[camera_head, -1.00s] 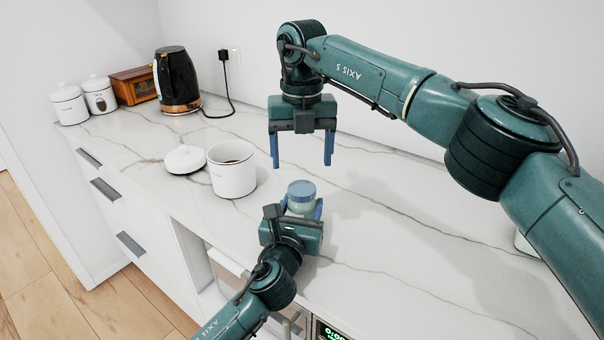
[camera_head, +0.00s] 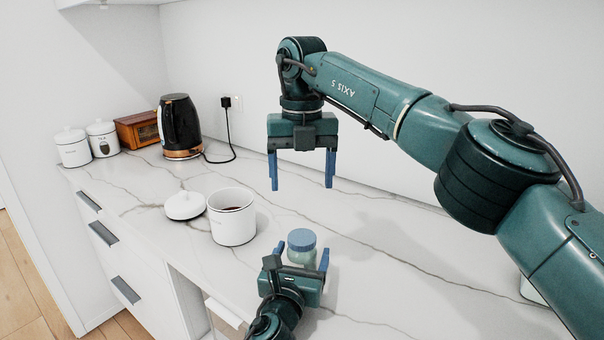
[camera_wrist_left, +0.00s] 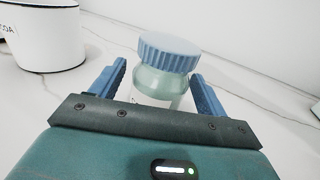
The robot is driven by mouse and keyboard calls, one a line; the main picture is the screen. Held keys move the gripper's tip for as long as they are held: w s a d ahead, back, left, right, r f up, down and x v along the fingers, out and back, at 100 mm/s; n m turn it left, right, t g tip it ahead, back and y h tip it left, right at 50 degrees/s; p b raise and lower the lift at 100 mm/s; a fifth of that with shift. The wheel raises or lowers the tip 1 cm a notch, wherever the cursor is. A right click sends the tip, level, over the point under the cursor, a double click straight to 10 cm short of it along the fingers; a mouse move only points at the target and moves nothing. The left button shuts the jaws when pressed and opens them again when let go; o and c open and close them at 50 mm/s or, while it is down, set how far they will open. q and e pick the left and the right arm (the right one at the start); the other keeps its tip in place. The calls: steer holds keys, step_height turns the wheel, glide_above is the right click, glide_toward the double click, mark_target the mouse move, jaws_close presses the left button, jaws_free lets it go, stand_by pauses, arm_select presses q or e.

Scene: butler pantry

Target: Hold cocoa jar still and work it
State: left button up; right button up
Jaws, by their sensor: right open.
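A small pale green jar with a ribbed blue lid (camera_head: 301,240) stands upright on the counter; it is also large in the left wrist view (camera_wrist_left: 166,68). My left gripper (camera_head: 302,254) is open, with one blue finger on each side of the jar and visible gaps between (camera_wrist_left: 158,85). My right gripper (camera_head: 302,172) is open and empty, pointing down, above and behind the jar. A white canister (camera_head: 232,224) stands open to the left with dark brown contents; the left wrist view shows the letters "OA" on it (camera_wrist_left: 40,40).
A white lid (camera_head: 185,205) lies beside the canister. Two lidded white canisters (camera_head: 73,148), a wooden box (camera_head: 138,130) and a black kettle (camera_head: 180,122) with a cord stand at the back left. The marble counter (camera_head: 385,265) right of the jar is clear.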

arm_select(q)
steer(key=v, duration=1.3)
steer(key=shift+s+a, duration=0.1)
